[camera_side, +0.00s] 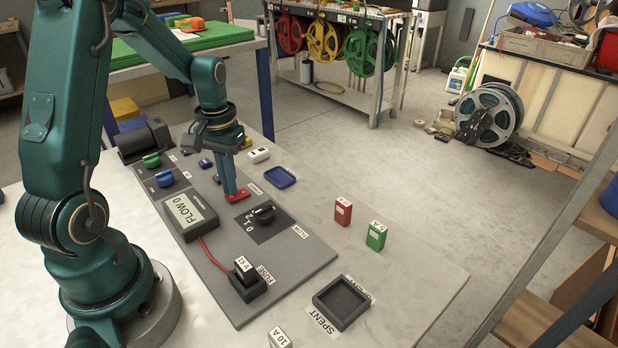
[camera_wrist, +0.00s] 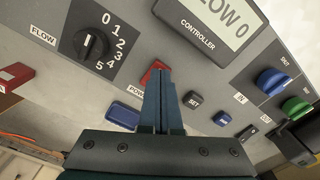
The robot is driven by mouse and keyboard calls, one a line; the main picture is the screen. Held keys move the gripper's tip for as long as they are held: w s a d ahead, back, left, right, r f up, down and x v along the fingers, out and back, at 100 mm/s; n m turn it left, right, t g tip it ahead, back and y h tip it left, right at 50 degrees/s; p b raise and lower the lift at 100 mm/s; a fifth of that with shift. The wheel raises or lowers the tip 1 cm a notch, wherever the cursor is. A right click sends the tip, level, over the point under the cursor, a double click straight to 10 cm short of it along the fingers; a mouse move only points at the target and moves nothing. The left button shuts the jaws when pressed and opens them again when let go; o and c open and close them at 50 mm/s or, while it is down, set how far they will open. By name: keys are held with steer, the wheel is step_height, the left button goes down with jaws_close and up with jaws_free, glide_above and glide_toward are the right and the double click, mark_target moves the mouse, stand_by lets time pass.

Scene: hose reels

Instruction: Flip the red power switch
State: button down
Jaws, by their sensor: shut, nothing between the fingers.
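The red power switch (camera_side: 240,195) sits on the grey control panel (camera_side: 290,262), near its far edge. It also shows in the wrist view (camera_wrist: 153,70), partly covered by my fingers, beside a label that is partly hidden. My gripper (camera_side: 230,194) points down with its blue-grey fingers shut and empty. In the wrist view its fingertips (camera_wrist: 163,73) overlap the right part of the red switch. The tips are at or just above the switch; I cannot tell if they touch it. Which way the switch is set is hidden.
Close by are the black flow knob (camera_side: 264,213), the controller display (camera_side: 188,213), a black SET button (camera_wrist: 194,100) and a blue tray (camera_side: 281,177). A fuse holder (camera_side: 246,278), a spent tray (camera_side: 341,302), and red (camera_side: 343,211) and green (camera_side: 376,235) blocks stand nearer.

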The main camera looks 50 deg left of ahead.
steer(key=shift+f, duration=0.45)
stand_by(0.3)
steer(key=shift+r, duration=3.5)
steer(key=shift+d, duration=0.1)
steer(key=d+r+m+t, duration=0.2)
steer(key=d+r, duration=0.2)
steer(key=r, duration=0.1)
steer(key=s+d+r+m+t, duration=0.1)
steer(key=s+d+m+t, duration=0.2)
steer(key=s+d, duration=0.5)
steer(key=shift+s+d+r+m+t, duration=0.25)
steer(key=shift+d+m, duration=0.25)
steer(key=shift+d, duration=1.2)
